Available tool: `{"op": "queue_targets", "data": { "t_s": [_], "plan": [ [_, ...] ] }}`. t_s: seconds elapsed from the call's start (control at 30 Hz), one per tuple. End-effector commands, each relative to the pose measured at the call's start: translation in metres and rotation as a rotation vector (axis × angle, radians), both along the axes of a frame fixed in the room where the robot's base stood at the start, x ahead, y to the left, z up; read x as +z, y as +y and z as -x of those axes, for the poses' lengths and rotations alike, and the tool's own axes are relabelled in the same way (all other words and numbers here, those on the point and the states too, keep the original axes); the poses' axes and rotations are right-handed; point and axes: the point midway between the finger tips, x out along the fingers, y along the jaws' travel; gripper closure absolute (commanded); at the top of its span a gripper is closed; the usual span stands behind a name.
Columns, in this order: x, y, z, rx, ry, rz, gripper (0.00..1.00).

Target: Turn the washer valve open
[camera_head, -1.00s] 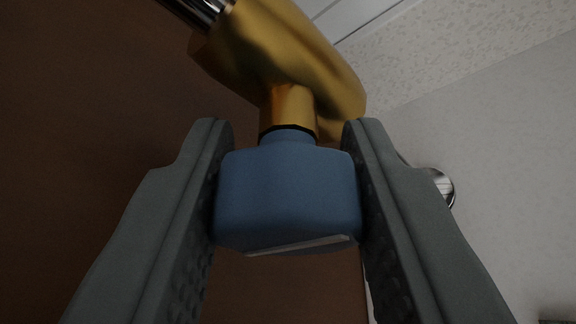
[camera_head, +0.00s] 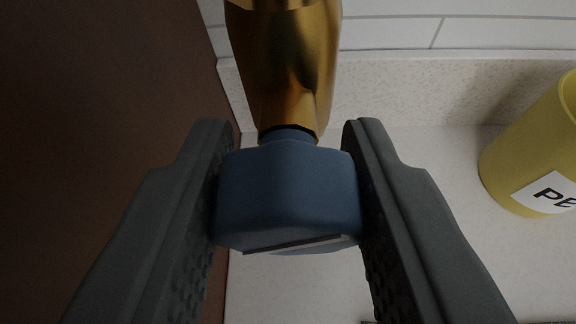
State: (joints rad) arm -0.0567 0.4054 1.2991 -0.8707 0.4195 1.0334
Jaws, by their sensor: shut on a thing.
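The washer valve shows in the head camera view as a brass body (camera_head: 284,70) with a blue handle (camera_head: 287,195) on its near end. The brass body runs up and out of the top of the picture. My gripper (camera_head: 289,190) is shut on the blue handle, with one dark grey finger against its left side and one against its right side. A thin dark strip runs along the handle's lower edge. The inner faces of the handle are hidden by the fingers.
A dark brown panel (camera_head: 90,110) fills the left side. A pale speckled counter (camera_head: 420,230) with a raised back edge lies to the right, below white tiles (camera_head: 390,32). A yellow container (camera_head: 535,150) with a partly visible label stands at the right.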

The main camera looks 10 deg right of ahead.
Motion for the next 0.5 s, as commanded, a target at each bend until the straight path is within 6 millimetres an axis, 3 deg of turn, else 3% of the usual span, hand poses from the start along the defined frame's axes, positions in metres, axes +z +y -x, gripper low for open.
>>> {"op": "queue_targets", "data": {
  "t_s": [0.5],
  "plan": [
    [-0.0005, 0.0000, 0.0000, 0.000, 0.024, 0.072, 0.90]
  ]
}}
